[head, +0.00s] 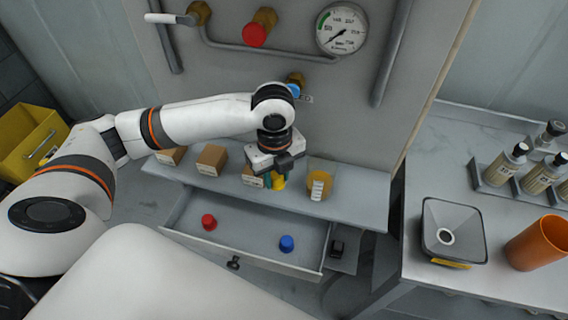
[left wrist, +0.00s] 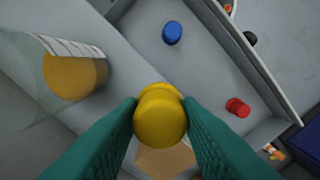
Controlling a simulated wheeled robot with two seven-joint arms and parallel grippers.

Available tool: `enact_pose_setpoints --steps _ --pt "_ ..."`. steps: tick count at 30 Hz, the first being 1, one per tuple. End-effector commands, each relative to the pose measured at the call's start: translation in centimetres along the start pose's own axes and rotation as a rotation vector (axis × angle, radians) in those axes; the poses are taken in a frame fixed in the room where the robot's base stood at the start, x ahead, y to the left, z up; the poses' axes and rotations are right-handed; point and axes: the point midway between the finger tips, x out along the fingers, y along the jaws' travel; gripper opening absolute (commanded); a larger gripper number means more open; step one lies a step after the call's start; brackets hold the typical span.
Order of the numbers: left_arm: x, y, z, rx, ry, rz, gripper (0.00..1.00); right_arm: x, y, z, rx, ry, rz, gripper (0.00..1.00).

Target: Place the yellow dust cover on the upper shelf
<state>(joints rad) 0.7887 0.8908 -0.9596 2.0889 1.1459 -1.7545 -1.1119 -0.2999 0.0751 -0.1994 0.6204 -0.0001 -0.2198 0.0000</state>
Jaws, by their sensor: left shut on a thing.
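The yellow dust cover (head: 279,184) is a small rounded knob-like piece. My left gripper (head: 275,179) is shut on it, over the front part of the grey shelf (head: 345,207) that runs above an open drawer. In the left wrist view the cover (left wrist: 160,117) sits between the green fingertips (left wrist: 160,122), its round end toward the camera. I cannot tell whether its far end touches the shelf. My right gripper is not in view.
Several cardboard boxes (head: 211,160) and a clear container with amber contents (head: 319,186) stand on the shelf close to my gripper. The open drawer (head: 250,237) below holds a red cap (head: 209,221) and a blue cap (head: 287,243). A panel with pipes and a gauge (head: 341,28) rises behind.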

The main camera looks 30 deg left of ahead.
Motion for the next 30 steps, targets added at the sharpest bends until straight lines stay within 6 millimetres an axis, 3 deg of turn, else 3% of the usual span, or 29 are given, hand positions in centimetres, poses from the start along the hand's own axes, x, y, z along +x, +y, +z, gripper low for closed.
enact_pose_setpoints --steps 3,9,12,17,24,30 --pt "-0.3 2.3 -2.2 -0.005 0.000 0.001 0.11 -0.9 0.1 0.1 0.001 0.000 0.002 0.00" --pt "-0.2 5.1 -5.1 -0.003 0.000 0.002 0.11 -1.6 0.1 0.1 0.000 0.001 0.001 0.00" --pt "1.5 4.8 -4.8 0.000 -0.001 -0.003 0.11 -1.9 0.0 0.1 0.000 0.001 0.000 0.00" --pt "2.6 4.8 -4.8 0.000 -0.001 -0.001 0.11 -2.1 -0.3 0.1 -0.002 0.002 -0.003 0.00" --pt "6.3 4.7 -4.8 -0.001 -0.001 -0.003 0.11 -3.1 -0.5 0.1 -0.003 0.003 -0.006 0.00" --pt "7.0 5.0 -5.1 0.001 0.002 0.000 0.11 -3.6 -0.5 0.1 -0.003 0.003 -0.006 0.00"
